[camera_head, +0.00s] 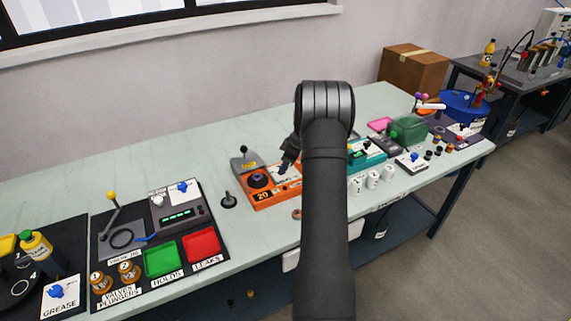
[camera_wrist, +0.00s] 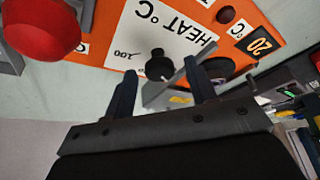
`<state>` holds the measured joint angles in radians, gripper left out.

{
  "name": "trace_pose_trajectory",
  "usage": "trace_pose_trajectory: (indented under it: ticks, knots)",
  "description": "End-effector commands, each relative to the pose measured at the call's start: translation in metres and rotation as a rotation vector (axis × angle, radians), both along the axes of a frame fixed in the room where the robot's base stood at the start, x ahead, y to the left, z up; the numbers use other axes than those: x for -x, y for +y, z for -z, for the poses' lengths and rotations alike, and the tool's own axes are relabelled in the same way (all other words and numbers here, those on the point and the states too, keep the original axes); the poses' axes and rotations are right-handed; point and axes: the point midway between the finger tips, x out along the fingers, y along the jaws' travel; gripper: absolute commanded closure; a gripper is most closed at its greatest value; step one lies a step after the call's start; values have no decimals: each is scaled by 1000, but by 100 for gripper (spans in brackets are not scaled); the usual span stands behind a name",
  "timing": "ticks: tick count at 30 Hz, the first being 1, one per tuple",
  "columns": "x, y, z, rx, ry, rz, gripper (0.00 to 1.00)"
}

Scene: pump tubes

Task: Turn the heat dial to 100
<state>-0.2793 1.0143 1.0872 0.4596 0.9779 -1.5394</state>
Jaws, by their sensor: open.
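The heat panel is an orange unit (camera_head: 277,197) on the bench, partly hidden by my arm in the head view. In the wrist view its white plate (camera_wrist: 140,28) reads "HEAT °C", upside down, with a "100" mark. A black dial knob (camera_wrist: 157,66) stands on this plate. My gripper (camera_wrist: 160,76) is open, its two fingers on either side of the knob in the picture. I cannot tell whether they touch it. In the head view my gripper (camera_head: 287,161) hangs over the orange unit. A display (camera_wrist: 260,45) reads "20".
A red rounded part (camera_wrist: 42,28) is at the wrist view's upper left. A grey bar (camera_wrist: 165,86) and a dark round part (camera_wrist: 215,68) lie close to the fingers. A grey lever unit (camera_head: 245,165) stands behind the orange unit, and a teal unit (camera_head: 368,160) to its right.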

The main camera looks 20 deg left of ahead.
Motion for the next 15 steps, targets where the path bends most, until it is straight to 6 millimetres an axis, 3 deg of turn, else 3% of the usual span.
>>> trace_pose_trajectory:
  ticks: [6,12,15]
  knots:
    - [0,0,0,0,0,0,51]
    - [0,0,0,0,0,0,90]
    - [0,0,0,0,0,0,92]
